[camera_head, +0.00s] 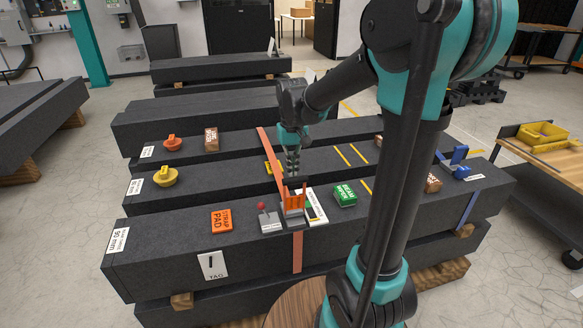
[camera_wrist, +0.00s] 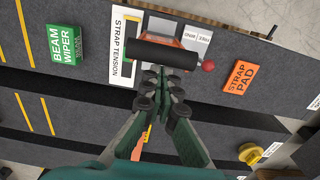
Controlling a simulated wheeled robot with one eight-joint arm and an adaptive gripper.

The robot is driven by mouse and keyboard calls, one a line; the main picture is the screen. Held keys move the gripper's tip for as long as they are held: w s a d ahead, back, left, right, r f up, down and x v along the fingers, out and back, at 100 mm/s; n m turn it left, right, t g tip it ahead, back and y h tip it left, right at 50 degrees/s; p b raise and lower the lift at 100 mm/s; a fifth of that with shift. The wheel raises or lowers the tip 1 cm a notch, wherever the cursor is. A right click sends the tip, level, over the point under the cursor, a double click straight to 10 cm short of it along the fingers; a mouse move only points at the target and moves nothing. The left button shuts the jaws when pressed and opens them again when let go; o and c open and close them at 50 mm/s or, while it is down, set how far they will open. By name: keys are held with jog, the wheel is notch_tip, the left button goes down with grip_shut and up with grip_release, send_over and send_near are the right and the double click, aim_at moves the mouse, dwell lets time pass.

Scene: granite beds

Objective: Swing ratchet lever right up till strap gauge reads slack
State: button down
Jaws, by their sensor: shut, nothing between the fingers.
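The ratchet lever (camera_head: 295,201) is orange with a dark crossbar grip and stands up from the ratchet on the orange strap over the front granite beam. In the wrist view its black grip (camera_wrist: 165,57) lies just beyond my fingertips, with orange behind it. The strap tension gauge (camera_head: 316,206) is a white-and-black card right of the ratchet; it also shows in the wrist view (camera_wrist: 123,50), partly covered by the grip, its reading too small to tell. My gripper (camera_head: 293,174) is shut and empty, pointing down by the grip; whether they touch, I cannot tell.
A small red-knobbed lever (camera_head: 262,208) stands left of the ratchet, with an orange strap pad (camera_head: 222,221) further left. A green beam wiper (camera_head: 345,194) lies to the right. A blue strap and clamp (camera_head: 461,171) are at the beam's right end.

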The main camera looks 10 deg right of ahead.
jog(key=shift+s, duration=0.55)
